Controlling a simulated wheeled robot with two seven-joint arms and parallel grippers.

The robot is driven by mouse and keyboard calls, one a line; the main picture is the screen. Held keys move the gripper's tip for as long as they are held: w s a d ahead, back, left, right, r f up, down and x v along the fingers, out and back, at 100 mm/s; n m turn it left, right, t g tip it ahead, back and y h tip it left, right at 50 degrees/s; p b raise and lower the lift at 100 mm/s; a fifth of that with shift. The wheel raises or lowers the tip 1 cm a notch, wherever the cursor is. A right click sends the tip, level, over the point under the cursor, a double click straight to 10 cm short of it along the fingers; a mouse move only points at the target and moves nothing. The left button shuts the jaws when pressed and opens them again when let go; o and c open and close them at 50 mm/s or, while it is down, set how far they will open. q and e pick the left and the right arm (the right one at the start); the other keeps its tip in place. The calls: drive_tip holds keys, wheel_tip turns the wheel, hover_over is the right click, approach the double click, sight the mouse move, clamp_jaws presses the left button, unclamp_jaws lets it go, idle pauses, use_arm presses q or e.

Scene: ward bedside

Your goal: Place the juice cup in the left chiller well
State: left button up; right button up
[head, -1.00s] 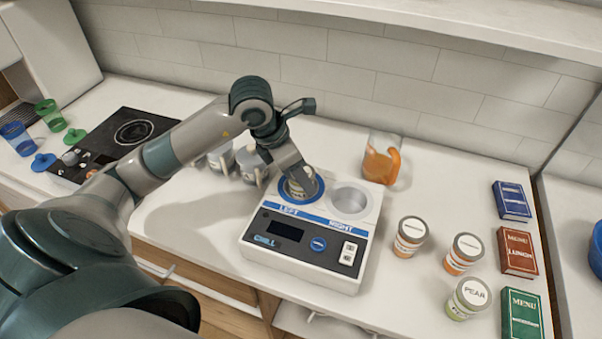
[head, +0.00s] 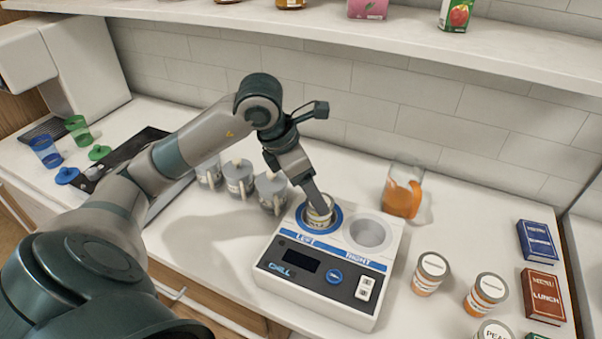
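The chiller (head: 318,283) stands on the counter with two round wells, marked LEFT and RIGHT. A small cup with a pale label (head: 319,216) is in the left well, inside its blue ring (head: 300,222). My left gripper (head: 319,205) points down at this cup, with a finger over its rim. The gripper is seen side-on and hides part of the cup, so I cannot tell whether it grips it or how deep the cup sits. The right well (head: 368,235) is empty. My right gripper is out of view.
A jug of orange liquid (head: 402,195) stands behind the chiller. Lidded jars (head: 430,272) and menu books (head: 537,241) are on the right. Several grey lidded mugs (head: 238,180) stand left of the chiller, close to my arm. A shelf (head: 380,38) runs above.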

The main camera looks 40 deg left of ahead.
use_arm(q)
drive_tip(key=v, duration=0.6)
drive_tip(key=shift+b, duration=0.35)
